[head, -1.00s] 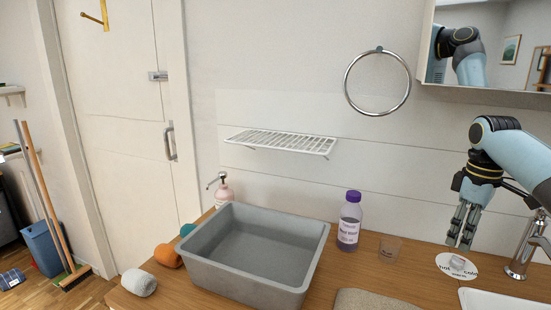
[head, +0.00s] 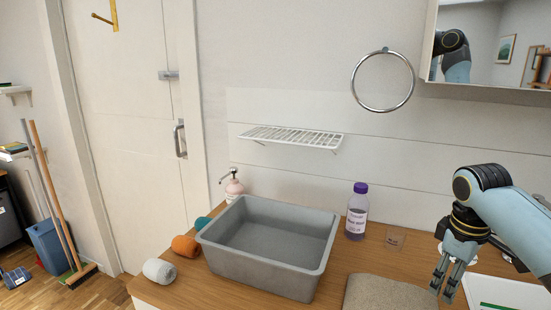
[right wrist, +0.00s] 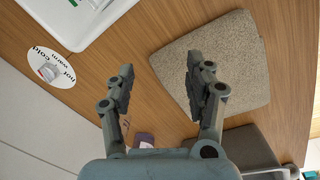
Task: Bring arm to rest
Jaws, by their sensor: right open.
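My right gripper (head: 446,283) hangs at the right of the head view, fingers pointing down over the wooden counter near the tan mat. In the right wrist view the right gripper (right wrist: 163,88) has its two fingers spread apart with nothing between them. Wooden counter and the edge of the mat (right wrist: 225,65) lie beyond the fingers. My left gripper shows in neither view.
A grey basin (head: 262,279) stands on the counter (head: 338,277). A white dial plate (right wrist: 50,68) lies near a white tray (right wrist: 68,22).

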